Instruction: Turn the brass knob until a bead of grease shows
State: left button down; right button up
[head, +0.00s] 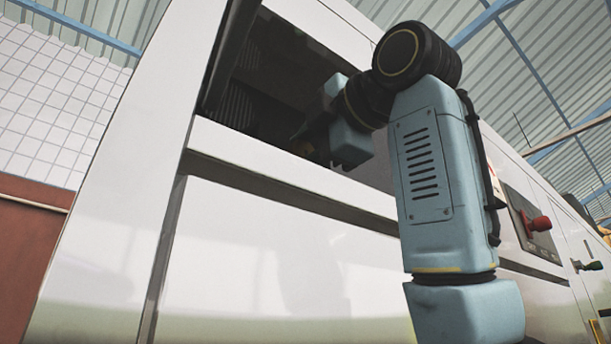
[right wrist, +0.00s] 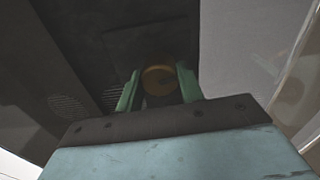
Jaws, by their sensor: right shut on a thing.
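The brass knob (right wrist: 158,81) shows in the right wrist view as a round, dull gold piece on a dark panel. My right gripper (right wrist: 158,73) has its two green fingers on either side of the knob and is shut on it. In the head view, my right arm reaches into the dark opening of the white machine (head: 270,225). My right gripper (head: 314,137) is in shadow there, and the knob cannot be made out. The area around the knob is too dark for fine detail. My left gripper is in neither view.
The opening's white lower ledge (head: 270,172) runs just below my right wrist. Vent slots (right wrist: 68,104) mark the dark panel beside the knob. A red knob (head: 538,223) sticks out from a control panel at the right. The machine's lower front is flat and clear.

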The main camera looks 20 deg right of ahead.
jog(key=m+b, duration=0.1)
jog(key=m, duration=0.5)
jog(key=shift+m, duration=0.4)
dwell(0.4)
jog(key=o, duration=1)
jog(key=shift+b+v, duration=2.1)
jog(key=shift+v, duration=4.55)
jog(key=shift+a+r, duration=0.1)
